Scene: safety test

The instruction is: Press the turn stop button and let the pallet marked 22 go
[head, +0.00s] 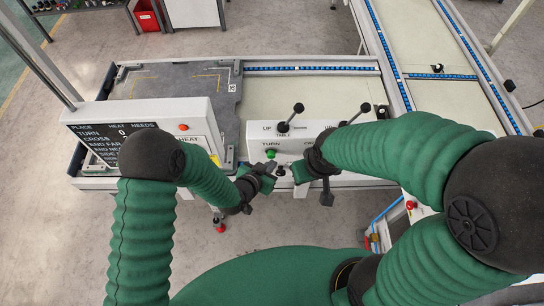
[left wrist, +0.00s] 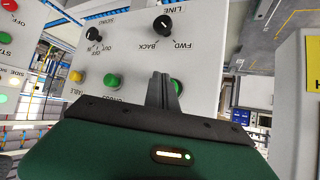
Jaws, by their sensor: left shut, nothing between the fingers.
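A white control panel (head: 258,131) labelled TURN stands at the table's front edge, with black levers and a green button (head: 271,153) by the TURN label. My left gripper (head: 268,170) is shut and empty, low in front of that panel.
A white cabinet (head: 203,118) with a black board (head: 90,132) and a red button (head: 183,127) stands left of the panel. Conveyor lanes with blue rollers (head: 310,68) run right and back. A red bin (head: 147,15) stands at the back left.

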